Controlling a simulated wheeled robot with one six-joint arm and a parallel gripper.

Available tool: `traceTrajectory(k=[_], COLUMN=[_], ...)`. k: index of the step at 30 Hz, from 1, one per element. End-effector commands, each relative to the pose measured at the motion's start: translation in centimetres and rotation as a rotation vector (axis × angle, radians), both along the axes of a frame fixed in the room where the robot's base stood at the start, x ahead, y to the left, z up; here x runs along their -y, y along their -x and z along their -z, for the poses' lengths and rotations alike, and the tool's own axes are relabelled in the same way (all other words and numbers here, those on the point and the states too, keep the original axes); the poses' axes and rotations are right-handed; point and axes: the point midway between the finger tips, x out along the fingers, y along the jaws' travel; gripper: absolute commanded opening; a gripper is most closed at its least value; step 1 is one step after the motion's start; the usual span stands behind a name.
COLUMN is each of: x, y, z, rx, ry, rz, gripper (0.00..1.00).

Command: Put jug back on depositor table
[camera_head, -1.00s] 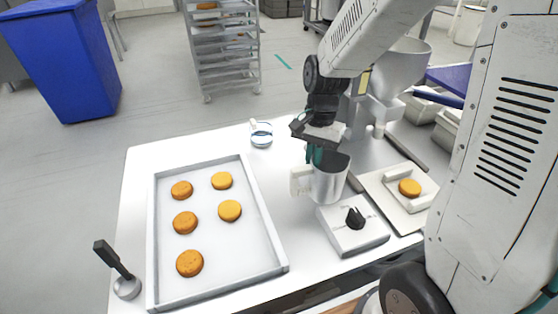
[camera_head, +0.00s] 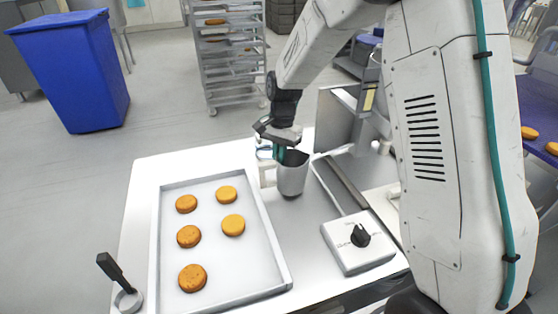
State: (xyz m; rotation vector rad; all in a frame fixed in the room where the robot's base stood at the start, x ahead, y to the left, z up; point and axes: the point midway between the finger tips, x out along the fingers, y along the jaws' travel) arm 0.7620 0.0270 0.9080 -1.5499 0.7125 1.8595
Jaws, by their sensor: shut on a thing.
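The jug (camera_head: 292,178) is a grey metal cup with a pale handle on its left. It is upright at the back of the white depositor table (camera_head: 143,180), right of the baking tray. My gripper (camera_head: 281,153) is shut on the jug at its upper left side, and the fingers hide part of the rim. I cannot tell whether the jug's base touches the tabletop. The depositor (camera_head: 336,118) stands just right of the jug, partly hidden by my arm.
A tray (camera_head: 272,240) with several round biscuits fills the table's left. A glass (camera_head: 263,149) is close behind my gripper, partly hidden. A control box (camera_head: 357,243) with a black knob sits front right. A black-handled tool (camera_head: 125,290) stands front left.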

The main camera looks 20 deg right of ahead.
Motion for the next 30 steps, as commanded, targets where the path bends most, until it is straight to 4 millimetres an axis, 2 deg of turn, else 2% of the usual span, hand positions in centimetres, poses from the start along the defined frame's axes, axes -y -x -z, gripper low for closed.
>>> traceTrajectory(k=[3, 12, 15, 25, 30], x=[0.0, 0.0, 0.0, 0.0, 0.2], y=[0.0, 0.0, 0.0, 0.0, -0.3], z=[1.1, 1.3, 1.3, 1.0, -1.1], rx=[0.0, 0.0, 0.0, 0.001, 0.004], ry=[0.0, 0.0, 0.0, -0.001, 0.0], rz=[0.0, 0.0, 0.0, 0.0, 0.0], gripper=[0.0, 0.0, 0.26, 0.26, 0.26])
